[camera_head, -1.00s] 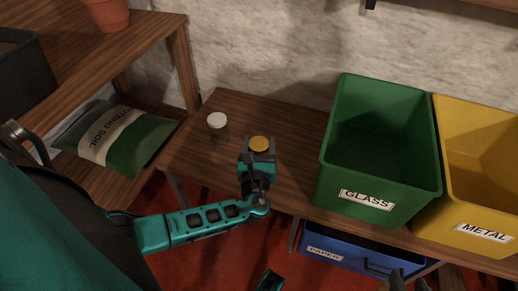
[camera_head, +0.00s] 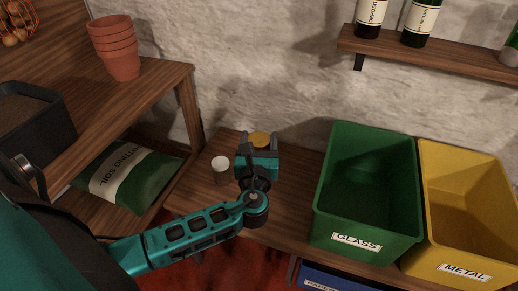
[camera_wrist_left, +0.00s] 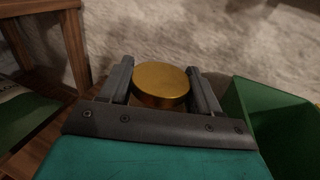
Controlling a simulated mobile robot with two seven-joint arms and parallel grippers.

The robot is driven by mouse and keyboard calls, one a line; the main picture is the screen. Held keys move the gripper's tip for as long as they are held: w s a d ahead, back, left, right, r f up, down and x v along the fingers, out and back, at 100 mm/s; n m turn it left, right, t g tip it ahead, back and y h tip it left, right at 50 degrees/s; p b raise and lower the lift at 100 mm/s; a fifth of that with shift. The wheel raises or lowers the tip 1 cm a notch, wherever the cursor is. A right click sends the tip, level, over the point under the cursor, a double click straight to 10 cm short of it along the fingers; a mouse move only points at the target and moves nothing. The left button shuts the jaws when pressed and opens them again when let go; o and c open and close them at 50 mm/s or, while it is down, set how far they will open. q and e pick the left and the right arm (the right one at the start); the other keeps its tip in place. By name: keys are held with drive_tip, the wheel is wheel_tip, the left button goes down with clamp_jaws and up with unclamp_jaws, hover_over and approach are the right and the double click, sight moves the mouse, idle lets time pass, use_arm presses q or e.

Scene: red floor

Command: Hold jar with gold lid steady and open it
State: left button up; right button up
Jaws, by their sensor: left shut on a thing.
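The jar's gold lid (camera_head: 259,138) shows above my left gripper (camera_head: 258,146) in the head view, over the wooden bench. In the left wrist view the gold lid (camera_wrist_left: 161,82) sits between the two dark fingers of my left gripper (camera_wrist_left: 161,88), which is shut on the jar. The jar's body is hidden behind the gripper. Another jar, with a white lid (camera_head: 220,163), stands on the bench to the left of the gripper. My right gripper is not in view.
A green GLASS bin (camera_head: 328,215) and a yellow METAL bin (camera_head: 428,235) stand to the right. A shelf with bottles (camera_head: 420,24) hangs at upper right. Terracotta pots (camera_head: 122,62) and a soil bag (camera_head: 120,180) are at left.

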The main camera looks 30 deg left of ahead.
use_arm(q)
drive_tip(key=shift+r, duration=0.35)
drive_tip(key=o, duration=0.6)
drive_tip(key=c, duration=0.9)
drive_tip(key=shift+c, duration=0.2)
